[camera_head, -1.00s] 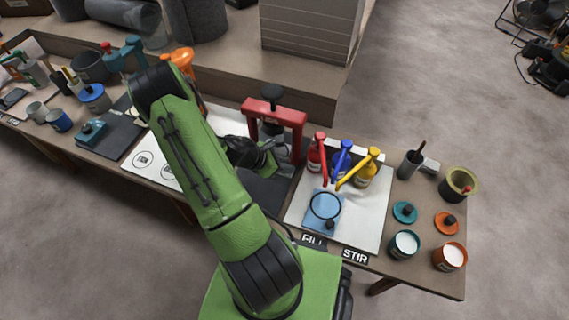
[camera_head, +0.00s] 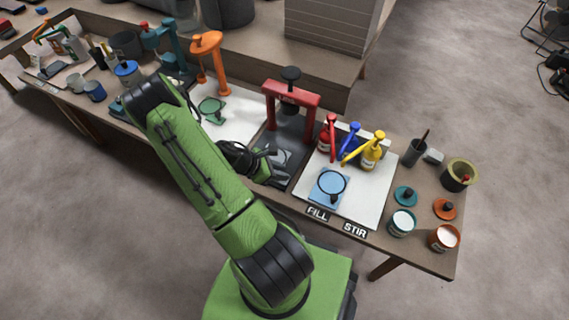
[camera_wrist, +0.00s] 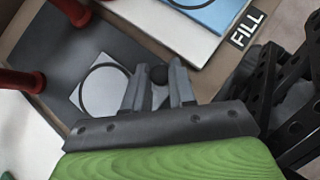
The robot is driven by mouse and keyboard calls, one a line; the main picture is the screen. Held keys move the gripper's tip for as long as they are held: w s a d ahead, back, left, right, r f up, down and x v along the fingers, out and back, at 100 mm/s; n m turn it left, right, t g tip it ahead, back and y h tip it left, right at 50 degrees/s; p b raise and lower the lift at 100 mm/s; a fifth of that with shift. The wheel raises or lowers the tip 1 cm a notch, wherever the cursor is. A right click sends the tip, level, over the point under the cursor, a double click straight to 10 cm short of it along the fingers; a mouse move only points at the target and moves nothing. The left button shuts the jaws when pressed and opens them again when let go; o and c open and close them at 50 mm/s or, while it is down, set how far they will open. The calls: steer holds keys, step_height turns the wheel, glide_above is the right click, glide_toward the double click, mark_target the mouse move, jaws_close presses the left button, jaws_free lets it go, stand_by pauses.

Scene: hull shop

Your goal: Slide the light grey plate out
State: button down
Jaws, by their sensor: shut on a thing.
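The light grey plate (camera_wrist: 103,92) lies on the dark base of the red press, with a dark ring on its top and a black knob (camera_wrist: 158,75) at its near edge. In the wrist view it is on the near side of the two red posts, clear of them. In the head view the plate (camera_head: 283,154) shows partly, beside my gripper (camera_head: 268,165). In the wrist view my gripper (camera_wrist: 160,72) is shut on the knob, one finger on each side. The red press (camera_head: 290,92) stands upright behind, with a black knob on top.
To the right, a blue plate (camera_head: 329,189) lies on a white board with FILL and STIR labels. Red, blue and yellow bottles (camera_head: 371,156) stand behind it. An orange stand (camera_head: 212,63) and green plate (camera_head: 211,108) are to the left. Open paint tins (camera_head: 402,223) stand near the right end.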

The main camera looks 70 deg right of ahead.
steer(key=shift+a+f, duration=0.1)
steer(key=shift+a, duration=0.15)
steer(key=c, duration=1)
jaws_free()
steer(key=shift+a, duration=0.1)
steer(key=shift+o, duration=0.2)
steer(key=shift+w, duration=0.1)
steer(key=p+v, duration=0.4)
steer(key=v, duration=1.1)
steer(key=shift+w+r+p, duration=0.25)
steer(key=shift+p, duration=0.15)
